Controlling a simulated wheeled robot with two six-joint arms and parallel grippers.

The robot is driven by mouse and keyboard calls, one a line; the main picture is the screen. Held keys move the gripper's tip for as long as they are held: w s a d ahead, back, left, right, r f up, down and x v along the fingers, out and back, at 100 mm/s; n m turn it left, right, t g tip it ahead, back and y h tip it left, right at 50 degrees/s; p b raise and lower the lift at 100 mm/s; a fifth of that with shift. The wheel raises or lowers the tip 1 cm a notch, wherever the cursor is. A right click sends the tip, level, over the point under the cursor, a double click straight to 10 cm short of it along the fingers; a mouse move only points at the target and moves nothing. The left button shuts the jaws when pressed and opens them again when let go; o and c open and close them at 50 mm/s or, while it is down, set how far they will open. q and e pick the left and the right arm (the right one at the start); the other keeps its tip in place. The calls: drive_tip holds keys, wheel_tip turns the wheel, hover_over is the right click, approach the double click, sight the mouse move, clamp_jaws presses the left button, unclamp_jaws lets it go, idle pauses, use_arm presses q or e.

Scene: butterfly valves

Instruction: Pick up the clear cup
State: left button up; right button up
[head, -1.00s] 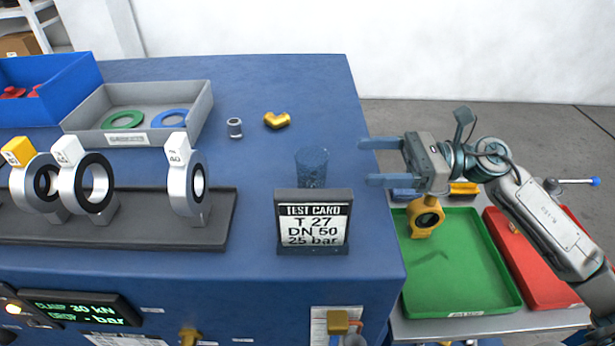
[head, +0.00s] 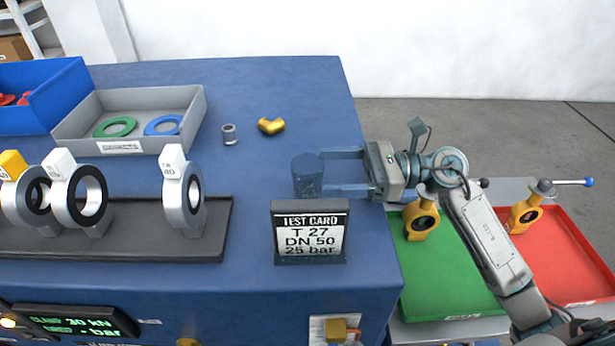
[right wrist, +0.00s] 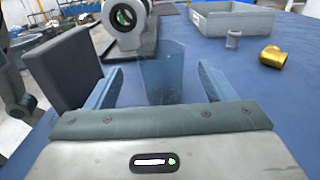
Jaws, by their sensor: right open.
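The clear cup (head: 307,176) stands upright on the blue bench top, behind the test card; it looks bluish because the bench shows through it. It also shows in the right wrist view (right wrist: 162,72), ahead of and between the fingers. My right gripper (head: 342,172) is open and empty, reaching in from the right. Its fingertips are at the cup's right side in the head view. In the right wrist view the gripper (right wrist: 158,88) has one finger on each side of the cup, with gaps. My left gripper is not in view.
The test card stand (head: 310,231) is close in front of the cup. A brass elbow (head: 271,125) and a small metal fitting (head: 229,135) lie behind. A grey tray (head: 120,146) and valve rack (head: 215,232) are to the left. Green (head: 450,290) and red (head: 575,260) trays sit right of the bench.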

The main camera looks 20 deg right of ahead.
sight(307, 172)
drive_tip(key=shift+w+a+r+p, duration=0.1)
drive_tip(key=shift+w+a+p, duration=0.05)
drive_tip(key=shift+a+p, duration=0.3)
drive_tip(key=p+x, duration=0.2)
drive_tip(key=x, duration=0.1)
drive_tip(key=shift+w+a, duration=0.1)
drive_tip(key=shift+a, duration=0.05)
drive_tip(key=shift+w+a+f+p, duration=0.2)
drive_tip(key=shift+a+p, duration=0.2)
drive_tip(key=shift+a, duration=0.05)
drive_tip(key=c, duration=1.1)
